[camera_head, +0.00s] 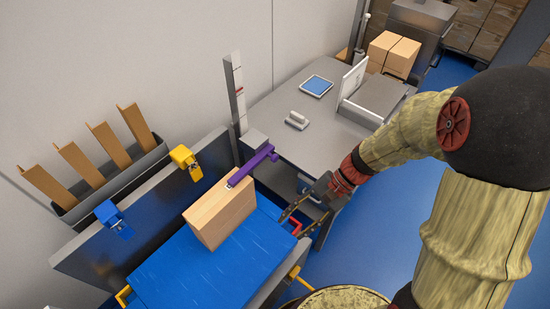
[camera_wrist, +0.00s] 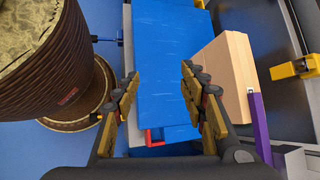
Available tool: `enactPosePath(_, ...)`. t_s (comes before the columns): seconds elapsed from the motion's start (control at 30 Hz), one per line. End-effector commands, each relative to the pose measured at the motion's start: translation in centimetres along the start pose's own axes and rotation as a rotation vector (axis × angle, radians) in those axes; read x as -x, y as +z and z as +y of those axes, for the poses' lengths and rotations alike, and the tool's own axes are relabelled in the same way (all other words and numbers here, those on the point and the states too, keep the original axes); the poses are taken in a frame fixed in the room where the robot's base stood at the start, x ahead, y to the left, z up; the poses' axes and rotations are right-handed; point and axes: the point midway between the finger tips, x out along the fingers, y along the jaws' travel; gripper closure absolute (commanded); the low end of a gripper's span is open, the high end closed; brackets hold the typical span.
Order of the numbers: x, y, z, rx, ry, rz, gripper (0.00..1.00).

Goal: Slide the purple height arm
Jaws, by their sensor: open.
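The purple height arm (camera_head: 253,166) reaches out from a grey block on the upright post, with its inner end over the top of a wooden block (camera_head: 225,209). In the wrist view the purple arm (camera_wrist: 259,128) lies at the lower right, beside the wooden block (camera_wrist: 228,78). My gripper (camera_head: 286,227) is open and empty, to the right of the wooden block and lower in the picture than the purple arm. In the wrist view my open gripper (camera_wrist: 160,72) has its fingertips over the blue surface, left of the purple arm.
The wooden block stands on a blue bed (camera_head: 180,272) beside a grey back wall (camera_head: 75,262). The wall carries a yellow clamp (camera_head: 186,160) and a blue clamp (camera_head: 112,218). A tall grey post (camera_head: 234,90) stands behind. A grey table (camera_head: 275,105) holds a tablet (camera_head: 316,86).

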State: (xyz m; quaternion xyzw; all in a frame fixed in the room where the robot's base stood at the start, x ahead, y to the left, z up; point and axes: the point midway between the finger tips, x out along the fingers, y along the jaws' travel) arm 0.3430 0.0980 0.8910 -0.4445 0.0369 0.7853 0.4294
Motion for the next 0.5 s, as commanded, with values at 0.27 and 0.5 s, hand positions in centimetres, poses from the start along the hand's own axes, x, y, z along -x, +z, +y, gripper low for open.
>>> enactPosePath(0.27,-4.8,-4.6,-5.2,-0.380,-0.320,-0.268,0.57)
enactPosePath(0.5,-5.8,-12.9,-10.2,-0.706,-0.718,-0.422,0.57)
